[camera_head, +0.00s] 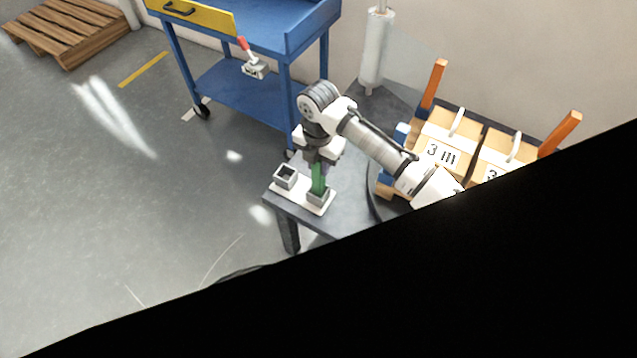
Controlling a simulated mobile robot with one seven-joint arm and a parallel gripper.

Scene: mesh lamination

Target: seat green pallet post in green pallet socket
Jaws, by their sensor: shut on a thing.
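The green post (318,178) stands upright in my gripper (320,163), which is shut on its upper part. The post's lower end meets a grey square socket (318,197) at the right end of a white base plate (299,198). I cannot tell how deep the post's end sits in it, or whether it is only just above it. A second grey square socket (285,175) at the left end of the plate is open and empty. No green marking is clear on either socket. The fingertips are small and partly merge with the post.
The plate lies on a dark grey table (345,208). To the right stand boxes (441,152) on a pallet with orange posts (434,84). A blue cart (240,92) stands behind. The black area at lower right hides part of the scene. Open floor lies left.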

